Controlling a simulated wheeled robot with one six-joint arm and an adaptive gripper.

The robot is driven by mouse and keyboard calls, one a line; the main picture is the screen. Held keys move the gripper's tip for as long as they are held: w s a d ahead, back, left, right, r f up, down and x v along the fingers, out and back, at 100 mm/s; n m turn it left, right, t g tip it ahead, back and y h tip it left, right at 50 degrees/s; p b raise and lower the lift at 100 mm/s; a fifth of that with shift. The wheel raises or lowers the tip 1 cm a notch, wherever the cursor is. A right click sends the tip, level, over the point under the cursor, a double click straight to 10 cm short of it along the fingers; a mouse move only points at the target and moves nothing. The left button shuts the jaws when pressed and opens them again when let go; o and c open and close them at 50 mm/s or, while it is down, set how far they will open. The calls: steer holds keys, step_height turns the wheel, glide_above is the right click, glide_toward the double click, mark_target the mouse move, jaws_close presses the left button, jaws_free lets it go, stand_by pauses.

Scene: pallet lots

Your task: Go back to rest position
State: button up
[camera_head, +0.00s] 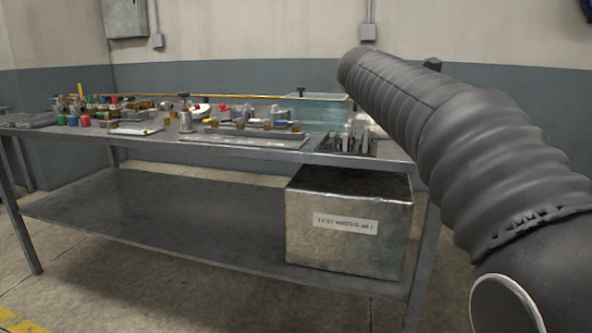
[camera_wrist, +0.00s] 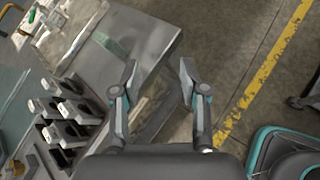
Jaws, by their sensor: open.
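My gripper (camera_wrist: 158,88) is open and empty in the wrist view. Its two fingers stand apart above the table's edge and the concrete floor, with nothing between them. In the head view my arm, in a dark ribbed sleeve, reaches up across the right side, and its gripper end is hidden there. The metal table (camera_head: 165,150) stands ahead along the wall. Its bare corner also shows in the wrist view (camera_wrist: 140,42).
A rack with upright slots (camera_head: 345,143) stands at the table's right front edge, left of my gripper in the wrist view (camera_wrist: 72,112). A metal box (camera_head: 345,250) sits on the lower shelf. Many small parts cover the tabletop.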

steer(key=s+a+f+m+y, duration=0.3)
steer(key=s+f+m, duration=0.3)
steer(key=s+f, duration=0.2)
steer(key=s+a+f+m+y+p, duration=0.1)
steer(key=s+a+f+m+y, duration=0.2)
steer(key=s+f+m, duration=0.4)
steer(key=s+a+f+m+g+y+p, duration=0.1)
steer(key=s+a+f+m+y, duration=0.2)
steer(key=s+f+m, duration=0.4)
steer(key=s+a+f, duration=0.1)
steer(key=s+f, duration=0.2)
steer(key=s, duration=0.5)
steer(key=shift+s+f+y, duration=0.3)
steer(key=shift+s+f, duration=0.05)
steer(key=shift+s, duration=0.05)
